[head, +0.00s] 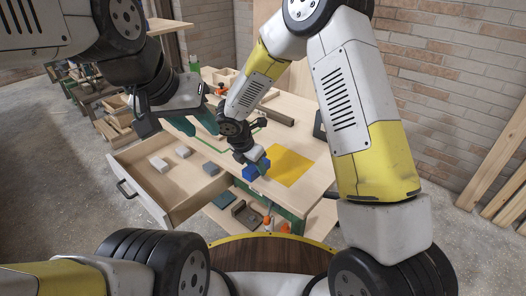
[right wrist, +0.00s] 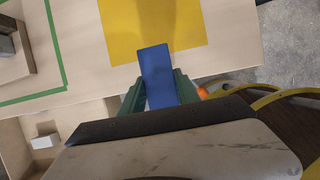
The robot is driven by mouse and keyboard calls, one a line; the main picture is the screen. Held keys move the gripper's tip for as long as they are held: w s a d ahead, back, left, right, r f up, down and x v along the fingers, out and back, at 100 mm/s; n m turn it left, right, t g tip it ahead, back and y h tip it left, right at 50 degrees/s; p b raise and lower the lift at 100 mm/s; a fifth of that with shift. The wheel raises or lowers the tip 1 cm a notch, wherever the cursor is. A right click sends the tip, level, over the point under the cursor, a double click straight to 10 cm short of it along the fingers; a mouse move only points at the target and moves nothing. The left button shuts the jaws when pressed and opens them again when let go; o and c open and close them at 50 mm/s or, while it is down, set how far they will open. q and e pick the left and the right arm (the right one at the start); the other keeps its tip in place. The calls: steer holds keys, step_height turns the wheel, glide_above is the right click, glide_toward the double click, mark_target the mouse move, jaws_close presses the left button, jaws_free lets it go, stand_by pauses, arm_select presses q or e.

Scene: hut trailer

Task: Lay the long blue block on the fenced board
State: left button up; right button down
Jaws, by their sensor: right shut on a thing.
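The long blue block (right wrist: 157,75) is between the green fingers of my right gripper (right wrist: 159,97) in the right wrist view. It reaches out over the near edge of the yellow patch. In the head view the blue block (head: 254,170) is at my right gripper (head: 252,157), by the table's front edge. A wooden piece with a raised edge (right wrist: 35,45), partly cut off at the upper left of the right wrist view, may be the fenced board. My left gripper (head: 193,121) hangs over the table's left part, its teal fingers apart and nothing seen between them.
A yellow patch (head: 292,168) lies on the table, bare. A green line (right wrist: 59,40) marks the tabletop to its left. An open drawer (head: 160,188) with several small grey blocks juts out at the front left. Wooden trays (head: 222,76) stand at the back.

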steer(key=shift+s+a+r, duration=0.1)
steer(key=shift+s+a, duration=0.35)
steer(key=shift+s, duration=0.1)
steer(key=shift+d, duration=0.1)
steer(key=d+m+g, duration=0.1)
steer(key=d+m, duration=0.3)
steer(key=d+m+g+h, duration=0.1)
steer(key=d+m, duration=0.3)
steer(key=d+m+g, duration=0.2)
steer(key=d+m, duration=0.2)
steer(key=shift+d+h, duration=0.1)
steer(key=shift+h, duration=0.3)
steer(key=d+m+g+y, duration=0.1)
steer(key=d+m, duration=0.1)
steer(key=m, duration=0.2)
steer(key=s+d+m+g+y, duration=0.1)
steer(key=d+m, duration=0.2)
steer(key=m, duration=0.1)
steer(key=s+d+r+m+g+y, duration=0.1)
steer(key=d+m, duration=0.1)
steer(key=m, duration=0.3)
steer(key=shift+d+g, duration=0.3)
steer(key=shift+g, duration=0.1)
steer(key=m, duration=0.1)
steer(key=d+m+y, duration=0.1)
steer(key=m, duration=0.1)
steer(key=shift+s+r+y, duration=0.2)
steer(key=shift+y, duration=0.1)
